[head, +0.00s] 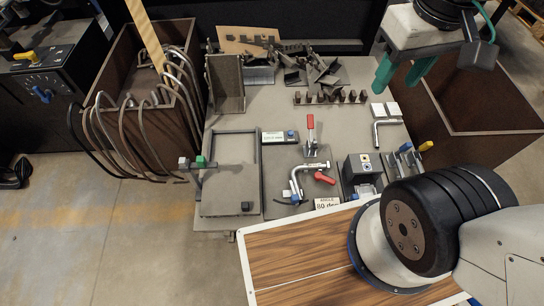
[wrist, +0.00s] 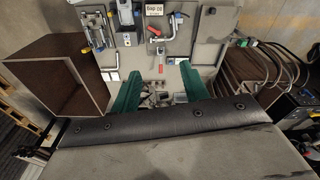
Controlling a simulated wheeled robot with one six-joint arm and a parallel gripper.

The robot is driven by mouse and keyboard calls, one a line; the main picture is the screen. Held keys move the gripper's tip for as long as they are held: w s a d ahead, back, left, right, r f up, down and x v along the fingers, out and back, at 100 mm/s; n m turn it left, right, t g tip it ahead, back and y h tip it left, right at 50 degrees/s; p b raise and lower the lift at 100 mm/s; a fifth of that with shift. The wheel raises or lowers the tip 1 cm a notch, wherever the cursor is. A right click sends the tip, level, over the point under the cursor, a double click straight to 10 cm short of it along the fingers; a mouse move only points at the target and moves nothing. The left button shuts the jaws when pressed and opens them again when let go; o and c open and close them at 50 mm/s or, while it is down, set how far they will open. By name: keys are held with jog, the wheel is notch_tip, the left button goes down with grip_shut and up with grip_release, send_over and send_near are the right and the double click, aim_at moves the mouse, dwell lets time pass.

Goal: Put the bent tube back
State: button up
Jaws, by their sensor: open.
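My gripper (head: 398,84) is open and empty above the far right of the grey table. Its two green fingers also show in the wrist view (wrist: 159,70), with a wide gap between them. A short L-shaped bent tube (head: 377,134) lies near the table's right edge, beside two white blocks (head: 386,109), apart from the gripper. Another shiny bent tube (head: 295,183) sits in the bending fixture at the table's front middle, by a red-handled clamp (head: 311,134); that fixture also shows in the wrist view (wrist: 155,32).
A brown bin (head: 128,72) of long curved tubes stands left of the table. An open brown box (head: 480,105) stands to the right. Scrap metal parts (head: 318,72) and a row of brown blocks (head: 330,97) lie at the back. A grey tray (head: 228,180) is front left.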

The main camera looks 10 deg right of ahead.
jog(key=w+f+n+g+h, duration=0.1)
jog(key=w+f+n+h, duration=0.1)
jog(key=w+f+n, duration=0.7)
jog(key=w+f+n+h, duration=0.1)
jog(key=w+f+n, duration=0.3)
jog(key=w, duration=0.9)
jog(key=n+g, duration=0.1)
jog(key=n, duration=1.6)
send_near(293, 172)
jog(key=shift+g+y, duration=0.3)
jog(key=shift+w+d+x, duration=0.1)
jog(key=shift+x, duration=1.35)
jog(key=shift+w+d+x, duration=0.1)
jog(key=shift+d+x, duration=0.05)
jog(key=shift+x, duration=1.3)
jog(key=shift+w+d+x, duration=0.1)
jog(key=shift+x, duration=1.35)
jog(key=shift+r, duration=0.15)
grip_shut()
